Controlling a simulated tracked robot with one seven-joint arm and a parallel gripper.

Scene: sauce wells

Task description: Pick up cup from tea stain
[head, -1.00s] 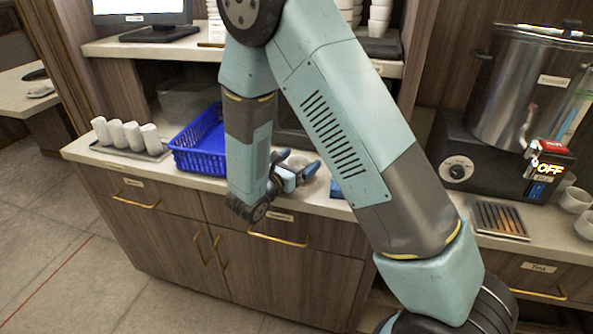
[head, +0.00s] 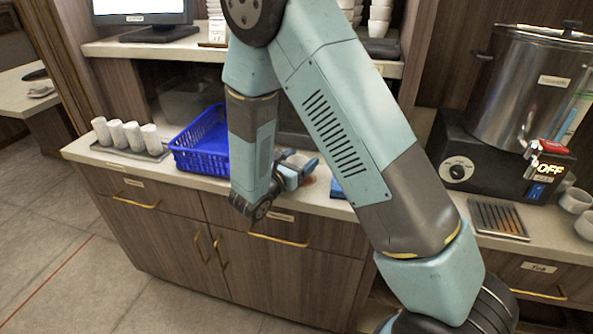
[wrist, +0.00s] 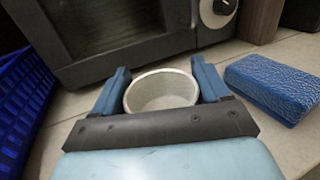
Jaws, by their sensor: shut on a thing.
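A white cup (wrist: 160,92) sits between the two blue fingers of my gripper (head: 300,162) in the wrist view, its round open mouth facing the camera. The fingers are shut on its sides. In the head view the cup is mostly hidden by my gripper, which is over the counter to the right of the blue basket. A small reddish-brown tea stain (head: 308,181) shows on the counter just below and right of the fingers.
The blue basket (head: 200,158) stands to the left of my gripper. A blue sponge-like block (wrist: 275,88) lies to the right. A dark appliance (wrist: 120,45) stands behind.

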